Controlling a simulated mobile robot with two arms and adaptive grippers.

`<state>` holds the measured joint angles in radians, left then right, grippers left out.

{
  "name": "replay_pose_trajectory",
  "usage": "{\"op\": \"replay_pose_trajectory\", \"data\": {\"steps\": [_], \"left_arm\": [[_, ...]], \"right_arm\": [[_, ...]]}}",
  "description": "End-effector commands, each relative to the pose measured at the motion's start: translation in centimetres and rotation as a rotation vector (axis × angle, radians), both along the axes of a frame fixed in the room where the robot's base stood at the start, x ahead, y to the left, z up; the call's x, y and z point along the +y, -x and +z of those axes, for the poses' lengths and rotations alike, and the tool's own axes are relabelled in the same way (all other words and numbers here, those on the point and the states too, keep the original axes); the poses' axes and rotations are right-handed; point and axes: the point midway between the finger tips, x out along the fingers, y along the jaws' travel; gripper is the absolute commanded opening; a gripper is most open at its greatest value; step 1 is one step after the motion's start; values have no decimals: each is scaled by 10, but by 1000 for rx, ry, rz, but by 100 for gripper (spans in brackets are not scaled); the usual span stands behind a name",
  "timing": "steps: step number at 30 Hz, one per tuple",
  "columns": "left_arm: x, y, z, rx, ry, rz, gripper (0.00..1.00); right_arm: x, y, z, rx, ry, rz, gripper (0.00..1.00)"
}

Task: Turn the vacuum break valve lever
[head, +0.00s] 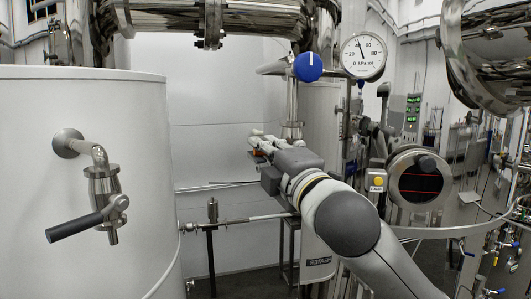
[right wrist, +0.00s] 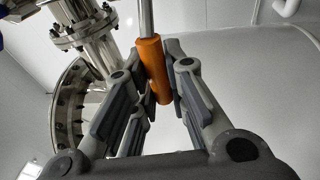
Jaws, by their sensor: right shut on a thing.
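An orange lever grip (right wrist: 153,68) on a steel rod stands between the fingers of my right gripper (right wrist: 157,58) in the right wrist view. The fingers are shut on the grip from both sides, and its lower end shows between them. In the head view my right gripper (head: 258,142) reaches away to the middle, beside a vertical steel pipe, and mostly hides the orange grip. I take this orange grip to be the vacuum break valve lever; no label on it is readable. My left gripper is not in view.
A white tank (head: 60,120) with a black-handled valve (head: 82,224) fills the left. A blue knob (head: 308,67) and a pressure gauge (head: 363,56) sit above my right arm. A thin horizontal pipe (head: 245,219) runs below the gripper. A flanged pipe (right wrist: 90,35) is close by.

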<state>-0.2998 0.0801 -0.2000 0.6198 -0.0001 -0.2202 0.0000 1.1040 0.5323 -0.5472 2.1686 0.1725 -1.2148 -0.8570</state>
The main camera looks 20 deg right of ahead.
Motion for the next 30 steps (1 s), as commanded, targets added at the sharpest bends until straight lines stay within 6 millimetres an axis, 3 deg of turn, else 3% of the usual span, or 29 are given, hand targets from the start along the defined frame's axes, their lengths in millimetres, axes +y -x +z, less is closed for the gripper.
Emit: {"op": "replay_pose_trajectory", "data": {"steps": [9, 10, 15, 25, 30], "left_arm": [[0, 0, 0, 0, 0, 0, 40], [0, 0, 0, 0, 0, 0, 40], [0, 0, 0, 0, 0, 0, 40], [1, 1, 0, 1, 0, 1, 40], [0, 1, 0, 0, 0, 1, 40]], "right_arm": [[-2, 0, 2, -3, -8, -2, 0], [-2, 0, 2, -3, -8, -2, 18], [-1, 0, 2, -2, -6, -2, 36], [-1, 2, 0, -1, -4, -1, 36], [-4, 18, -3, -2, -3, 1, 36]]}}
